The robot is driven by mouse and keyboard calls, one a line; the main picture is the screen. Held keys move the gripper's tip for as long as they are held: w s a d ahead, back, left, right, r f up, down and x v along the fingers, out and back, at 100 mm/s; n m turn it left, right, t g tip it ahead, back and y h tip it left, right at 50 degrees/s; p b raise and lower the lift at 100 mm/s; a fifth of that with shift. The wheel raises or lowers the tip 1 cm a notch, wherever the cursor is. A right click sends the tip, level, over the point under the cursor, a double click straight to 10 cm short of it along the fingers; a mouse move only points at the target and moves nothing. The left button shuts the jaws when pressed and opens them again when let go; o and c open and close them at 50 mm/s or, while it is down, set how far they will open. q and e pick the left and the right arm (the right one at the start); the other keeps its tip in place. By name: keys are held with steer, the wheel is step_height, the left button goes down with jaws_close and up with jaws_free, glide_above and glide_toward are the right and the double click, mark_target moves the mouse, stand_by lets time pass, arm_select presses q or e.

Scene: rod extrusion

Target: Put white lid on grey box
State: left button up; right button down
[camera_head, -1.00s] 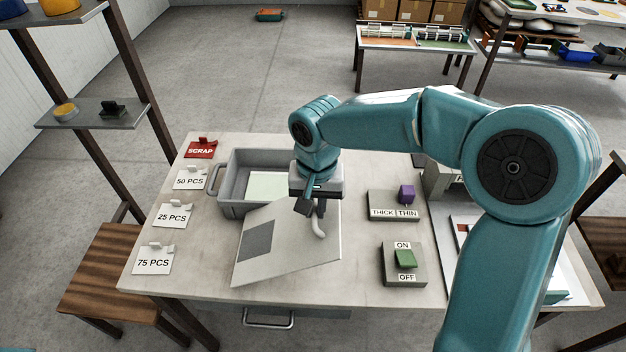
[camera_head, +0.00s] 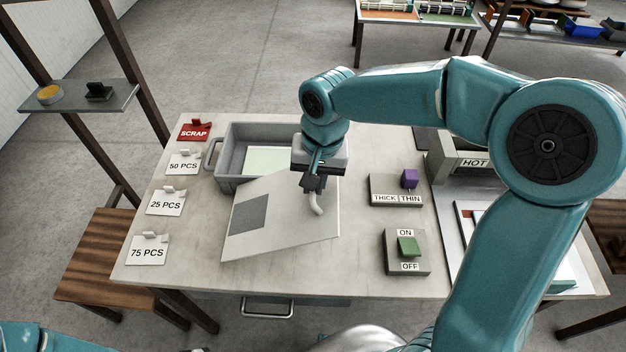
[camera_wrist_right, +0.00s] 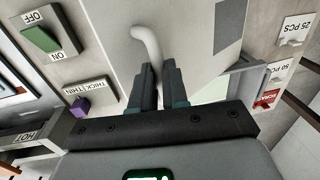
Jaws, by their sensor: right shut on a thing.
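The white lid (camera_head: 285,238) is a flat panel with a dark grey square on it and a curved white handle (camera_head: 316,205). It is tilted at an angle to the table and overlaps the front of the grey box (camera_head: 228,160). The box is open, with something pale green inside. My right gripper (camera_head: 313,190) is shut on the lid's handle, which also shows between the fingers in the right wrist view (camera_wrist_right: 147,42). Whether the lid touches the table or box rim is hard to tell. My left gripper is not in view; only part of my left arm shows at the bottom left.
Signs for SCRAP (camera_head: 194,131), 50 PCS, 25 PCS (camera_head: 165,203) and 75 PCS stand along the table's left edge. A THICK/THIN switch (camera_head: 396,190) and an ON/OFF switch (camera_head: 407,252) are at the right, beside a machine marked HOT (camera_head: 474,162). The front middle of the table is clear.

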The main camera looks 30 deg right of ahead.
steer(key=t+y+b, duration=0.1)
steer(key=b, duration=0.1)
steer(key=y+b, duration=0.1)
steer(key=shift+s+d+f+t+b, duration=0.15)
steer(key=shift+f+t+b, duration=0.15)
steer(key=shift+t+b, duration=0.1)
steer(key=t+y+b, duration=0.1)
steer(key=y+b, duration=0.1)
steer(key=b, duration=0.3)
steer(key=shift+s+d+t+y+b, duration=0.1)
steer(key=shift+d+t+y+b, duration=0.05)
steer(key=shift+t+y+b, duration=0.25)
step_height(320, 180, down, 7)
steer(key=b, duration=0.6)
steer(key=shift+f, duration=0.2)
